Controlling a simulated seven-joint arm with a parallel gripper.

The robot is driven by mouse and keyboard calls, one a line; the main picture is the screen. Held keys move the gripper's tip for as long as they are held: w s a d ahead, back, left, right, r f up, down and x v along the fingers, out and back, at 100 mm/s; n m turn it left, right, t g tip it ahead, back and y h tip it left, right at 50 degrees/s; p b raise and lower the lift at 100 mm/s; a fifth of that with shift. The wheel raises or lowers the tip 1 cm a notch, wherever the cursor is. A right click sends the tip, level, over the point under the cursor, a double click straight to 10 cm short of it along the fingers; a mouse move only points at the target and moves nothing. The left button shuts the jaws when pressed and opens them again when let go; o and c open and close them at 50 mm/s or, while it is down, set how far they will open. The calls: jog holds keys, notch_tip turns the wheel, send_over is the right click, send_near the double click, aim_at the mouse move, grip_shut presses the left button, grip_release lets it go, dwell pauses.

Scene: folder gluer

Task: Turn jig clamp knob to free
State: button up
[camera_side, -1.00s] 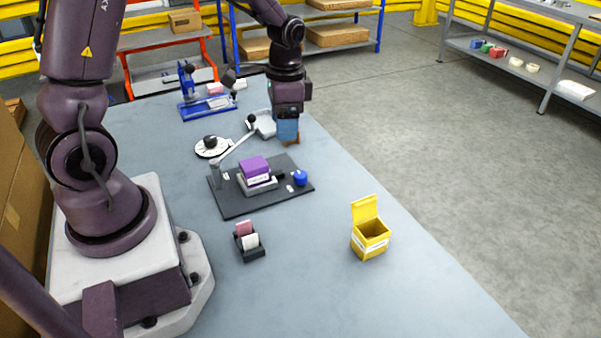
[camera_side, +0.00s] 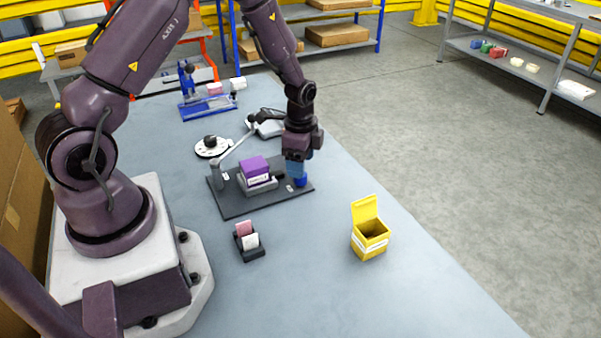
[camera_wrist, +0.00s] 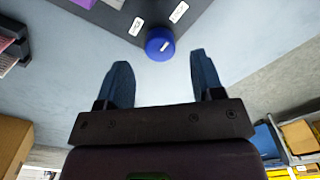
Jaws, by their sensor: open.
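The blue clamp knob (camera_side: 300,180) sits at the right corner of the dark jig plate (camera_side: 235,208). In the wrist view the blue knob (camera_wrist: 160,44) shows a short white mark on its top, with two small white labels on the plate beside it. A purple block (camera_side: 254,167) sits in the grey holder on the jig. My gripper (camera_side: 297,172) is just above or behind the knob in the side view. In the wrist view my gripper (camera_wrist: 163,75) has its two blue fingers apart and empty, with the knob ahead of the gap, not between them.
A yellow open box (camera_side: 370,240) stands right of the jig. A black holder with pink and white pieces (camera_side: 250,243) is in front. A round dial (camera_side: 212,147), a grey device (camera_side: 268,127) and a blue fixture (camera_side: 208,105) lie behind.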

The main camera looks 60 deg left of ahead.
jog(key=shift+f, duration=2)
jog(key=c, duration=0.9)
